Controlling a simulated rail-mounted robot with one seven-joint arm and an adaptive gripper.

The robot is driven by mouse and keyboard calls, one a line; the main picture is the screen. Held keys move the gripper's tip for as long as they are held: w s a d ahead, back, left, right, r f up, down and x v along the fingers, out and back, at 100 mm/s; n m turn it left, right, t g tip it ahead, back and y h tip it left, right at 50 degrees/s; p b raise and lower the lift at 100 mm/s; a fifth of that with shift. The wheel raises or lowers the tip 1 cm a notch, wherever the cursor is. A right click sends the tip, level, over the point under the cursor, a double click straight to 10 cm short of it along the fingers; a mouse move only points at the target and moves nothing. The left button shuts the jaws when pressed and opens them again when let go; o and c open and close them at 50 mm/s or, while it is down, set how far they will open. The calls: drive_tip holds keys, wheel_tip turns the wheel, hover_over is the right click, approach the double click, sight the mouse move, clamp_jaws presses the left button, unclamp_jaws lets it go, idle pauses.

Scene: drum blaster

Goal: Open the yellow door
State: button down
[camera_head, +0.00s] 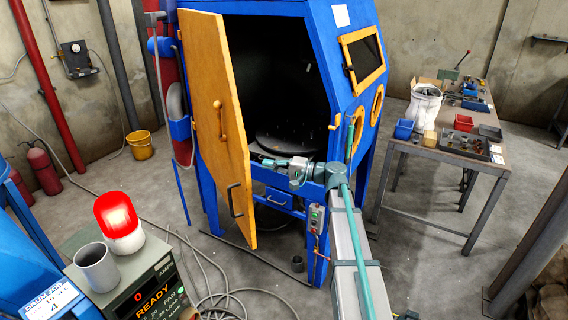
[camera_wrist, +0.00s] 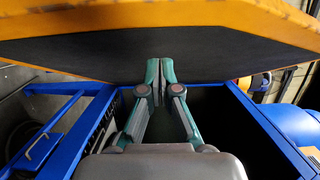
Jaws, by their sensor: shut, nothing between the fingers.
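The yellow door (camera_head: 212,85) of the blue blasting cabinet (camera_head: 318,40) stands swung wide open to the left, with the dark inside of the cabinet in view. It has a yellow handle (camera_head: 221,120) and a grey handle (camera_head: 234,200) on its outer face. My gripper (camera_head: 258,159) reaches across the doorway from the right, close to the door's inner side. In the wrist view the door (camera_wrist: 150,25) spans the top, black on its inner face. My gripper (camera_wrist: 160,66) is shut and empty, its tips at or very near that black face; contact cannot be told.
A round dark turntable (camera_head: 285,142) lies inside the cabinet. A workbench (camera_head: 440,150) with bins and parts stands at the right. A control box (camera_head: 130,275) with a red lamp (camera_head: 118,222) and a grey cup (camera_head: 97,267) is at the front left. Hoses lie on the floor.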

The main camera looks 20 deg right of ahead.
drive_tip(key=shift+s+a+p, duration=0.15)
drive_tip(key=shift+a+p, duration=0.3)
drive_tip(key=shift+a, duration=0.7)
drive_tip(key=shift+s+a+p, duration=0.1)
drive_tip(key=shift+a+p, duration=0.3)
drive_tip(key=shift+a, duration=0.7)
drive_tip(key=shift+a, duration=0.1)
